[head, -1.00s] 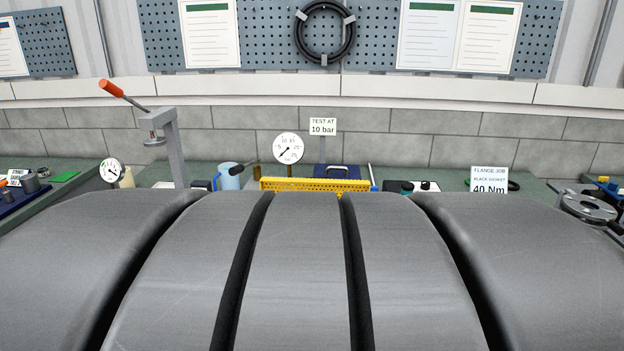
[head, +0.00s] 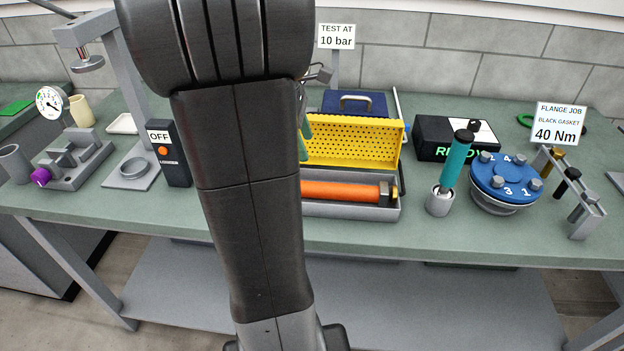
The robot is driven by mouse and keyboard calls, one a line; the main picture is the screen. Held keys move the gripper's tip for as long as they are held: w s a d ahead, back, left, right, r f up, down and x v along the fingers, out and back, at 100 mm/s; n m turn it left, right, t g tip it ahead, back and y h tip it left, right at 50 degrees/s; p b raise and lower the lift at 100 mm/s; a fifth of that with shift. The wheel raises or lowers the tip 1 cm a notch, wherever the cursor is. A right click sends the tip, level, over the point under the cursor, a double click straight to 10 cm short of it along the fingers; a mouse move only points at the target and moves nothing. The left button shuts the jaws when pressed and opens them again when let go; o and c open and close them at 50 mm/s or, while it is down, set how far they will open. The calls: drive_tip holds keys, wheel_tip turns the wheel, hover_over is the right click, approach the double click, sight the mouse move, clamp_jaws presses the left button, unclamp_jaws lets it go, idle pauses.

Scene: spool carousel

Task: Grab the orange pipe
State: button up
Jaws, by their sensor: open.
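The orange pipe (head: 340,190) lies level in a grey tray (head: 350,212) on the bench, near the middle of the head view. My arm stands upright across the picture and hides the pipe's left end. A yellow perforated cover (head: 352,142) stands raised behind the pipe, so the pipe is uncovered from the front. My gripper is not clearly visible, and I see nothing touching the visible part of the pipe.
A teal-handled tool in a grey cup (head: 438,202), a blue numbered flange (head: 505,182) and a black box (head: 455,140) stand to the right. A dark OFF switch box (head: 168,155) and press stand (head: 128,170) are left. The bench front strip (head: 400,240) is clear.

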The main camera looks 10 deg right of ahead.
hover_over(318, 184)
drive_tip(key=a, duration=0.1)
wheel_tip(318, 184, down, 7)
drive_tip(key=shift+w+f, duration=0.15)
drive_tip(key=x, duration=0.5)
drive_tip(key=shift+a+f+b, duration=0.15)
drive_tip(key=shift+a+b, duration=0.1)
drive_tip(key=shift+b, duration=0.05)
clamp_jaws()
